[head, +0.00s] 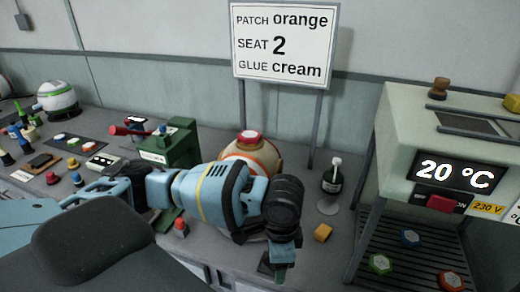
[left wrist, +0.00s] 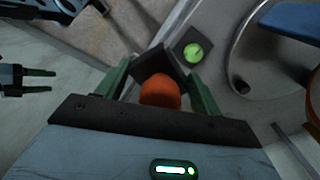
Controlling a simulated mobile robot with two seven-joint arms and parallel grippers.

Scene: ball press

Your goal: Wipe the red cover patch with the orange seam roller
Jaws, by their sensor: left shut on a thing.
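The red cover patch (head: 249,135) sits on top of a ball with white and orange bands (head: 262,152), behind my left arm, which hides much of the ball. My left gripper (head: 283,270) points down near the bench's front edge, in front of the ball and apart from the patch. In the left wrist view its green fingers are shut on the orange seam roller (left wrist: 160,92), which shows as a rounded orange body. The roller cannot be made out in the head view. My right gripper (left wrist: 40,80) shows at the left wrist view's left edge, its two fingers apart and empty.
A sign (head: 285,45) stands behind the ball. A green machine (head: 172,147) is left of it, and a dark bottle (head: 332,177) right.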

